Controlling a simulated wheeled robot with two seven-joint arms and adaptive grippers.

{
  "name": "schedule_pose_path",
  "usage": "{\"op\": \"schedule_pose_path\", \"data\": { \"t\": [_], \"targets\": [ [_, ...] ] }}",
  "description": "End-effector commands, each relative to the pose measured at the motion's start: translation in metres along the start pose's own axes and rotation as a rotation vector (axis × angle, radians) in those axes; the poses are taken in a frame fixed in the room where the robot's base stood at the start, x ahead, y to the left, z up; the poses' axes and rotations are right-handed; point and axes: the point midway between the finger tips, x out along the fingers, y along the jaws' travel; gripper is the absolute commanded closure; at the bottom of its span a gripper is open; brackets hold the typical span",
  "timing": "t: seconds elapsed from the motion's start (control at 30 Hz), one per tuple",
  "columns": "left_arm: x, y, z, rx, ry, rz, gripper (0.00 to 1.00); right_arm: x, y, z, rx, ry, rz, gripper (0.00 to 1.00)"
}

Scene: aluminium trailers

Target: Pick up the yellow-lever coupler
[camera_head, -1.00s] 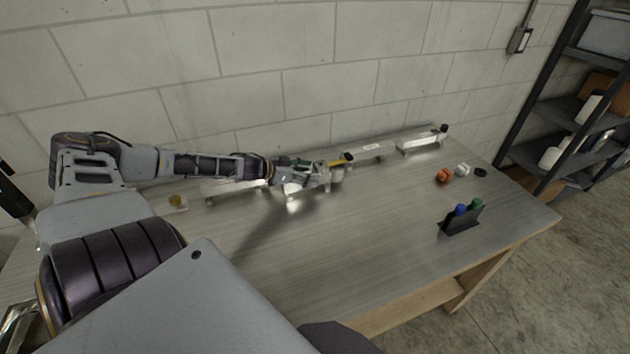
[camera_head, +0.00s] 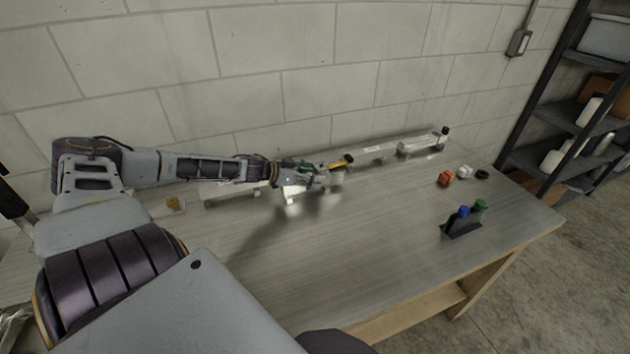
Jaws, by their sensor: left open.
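The yellow-lever coupler shows as a yellow lever (camera_head: 340,163) with a dark end, at the back middle of the table near the wall. The rest of the coupler is mostly hidden by my gripper. My left gripper (camera_head: 330,178) is open and lies right at the coupler, just in front of and below the yellow lever. I cannot tell whether the fingers touch it. My right gripper is not in view.
Aluminium trailer parts (camera_head: 422,143) line the back of the wooden table (camera_head: 350,250). On the right are an orange piece (camera_head: 445,179), a white piece (camera_head: 464,171), a black ring (camera_head: 482,174) and a dark holder (camera_head: 462,229) with blue and green tops. The table's front middle is clear.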

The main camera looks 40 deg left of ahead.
Motion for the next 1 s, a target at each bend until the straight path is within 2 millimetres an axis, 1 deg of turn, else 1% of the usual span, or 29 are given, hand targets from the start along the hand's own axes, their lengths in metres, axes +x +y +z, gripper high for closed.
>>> {"op": "schedule_pose_path", "data": {
  "t": [0.07,0.17,0.3,0.57,0.6,0.9,1.0],
  "targets": [
    [0.000,0.000,0.000,0.000,0.000,0.000,0.36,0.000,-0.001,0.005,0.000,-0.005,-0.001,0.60],
    [0.000,0.000,0.000,0.000,0.000,0.000,0.47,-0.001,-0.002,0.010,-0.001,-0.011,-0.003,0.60],
    [0.000,0.000,0.000,0.000,0.000,0.000,0.65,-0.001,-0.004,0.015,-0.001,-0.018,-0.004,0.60],
    [0.000,0.000,0.000,0.000,0.000,0.000,0.99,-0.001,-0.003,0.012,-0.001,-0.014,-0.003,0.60],
    [0.000,0.000,0.000,0.000,0.000,0.000,1.00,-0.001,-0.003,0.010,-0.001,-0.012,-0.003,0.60],
    [0.000,0.000,-0.002,0.001,0.003,0.000,1.00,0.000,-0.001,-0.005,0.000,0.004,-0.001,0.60],
    [0.000,0.000,-0.003,0.001,0.003,0.000,1.00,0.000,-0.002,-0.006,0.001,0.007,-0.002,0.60]
  ]
}}
